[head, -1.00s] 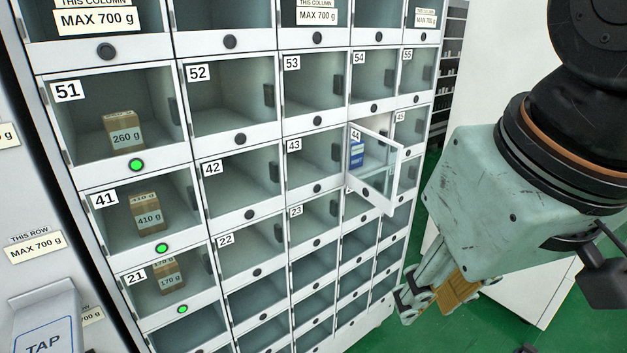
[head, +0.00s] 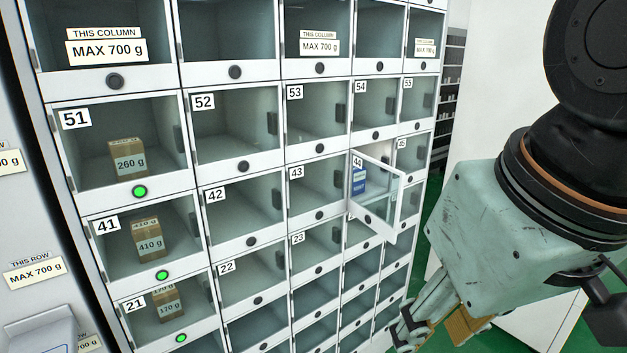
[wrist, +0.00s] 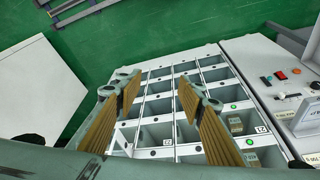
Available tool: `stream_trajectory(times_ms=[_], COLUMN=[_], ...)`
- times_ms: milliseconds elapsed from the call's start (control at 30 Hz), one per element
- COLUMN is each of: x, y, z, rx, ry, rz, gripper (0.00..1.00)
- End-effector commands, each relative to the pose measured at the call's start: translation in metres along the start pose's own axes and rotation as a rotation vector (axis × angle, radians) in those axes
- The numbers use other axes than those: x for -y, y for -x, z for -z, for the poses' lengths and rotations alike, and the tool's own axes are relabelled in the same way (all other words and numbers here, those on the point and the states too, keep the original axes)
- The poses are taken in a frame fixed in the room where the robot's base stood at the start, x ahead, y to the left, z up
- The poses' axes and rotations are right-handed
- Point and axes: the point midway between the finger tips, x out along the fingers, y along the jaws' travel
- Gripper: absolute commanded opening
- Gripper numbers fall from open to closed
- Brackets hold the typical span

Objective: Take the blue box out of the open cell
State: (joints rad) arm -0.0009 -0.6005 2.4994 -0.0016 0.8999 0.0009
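The blue box (head: 359,181) stands inside the open cell labelled 44, seen in the head view through and beside its clear door. The cell door (head: 378,205) is swung outward to the right, with a white frame. My gripper (head: 430,328) is at the lower right of the head view, outside the cabinet, to the right of and below the open door. In the wrist view my gripper (wrist: 160,90) has its two ribbed fingers wide apart with nothing between them. I cannot make out the blue box in the wrist view.
The locker cabinet (head: 225,176) has rows of closed clear cells. Brown boxes stand in cells 51 (head: 128,160), 41 (head: 147,240) and 21 (head: 167,301), with green lights below. Green floor (wrist: 180,25) shows beyond the cabinet, and a white panel (wrist: 40,85) stands at left.

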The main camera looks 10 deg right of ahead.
Motion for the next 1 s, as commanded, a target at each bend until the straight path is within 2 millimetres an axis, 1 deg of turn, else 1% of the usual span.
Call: stream_trajectory(times_ms=[33, 133, 167, 433, 567, 667, 767, 867, 900, 967, 1000], x=[0.0, 0.0, 0.0, 0.0, 0.002, 0.005, 0.011, 0.019, 0.023, 0.029, 0.033], y=[0.0, 0.0, 0.0, 0.0, 0.004, 0.01, 0.022, 0.038, 0.047, 0.06, 0.07], z=[0.0, 0.0, 0.0, 0.001, 0.011, 0.031, 0.065, 0.11, 0.131, 0.163, 0.185], rx=[0.0, 0.0, 0.0, -0.001, -0.018, -0.053, -0.113, -0.193, -0.23, -0.288, -0.329], ry=[0.0, 0.0, 0.0, 0.0, 0.003, 0.007, 0.012, 0.02, 0.024, 0.027, 0.029], rz=[0.0, 0.0, 0.0, 0.0, 0.003, 0.01, 0.021, 0.036, 0.043, 0.054, 0.061], gripper=[0.4, 0.5, 0.5, 0.5, 0.5, 0.5, 0.5, 0.5, 0.5, 0.5, 0.5])
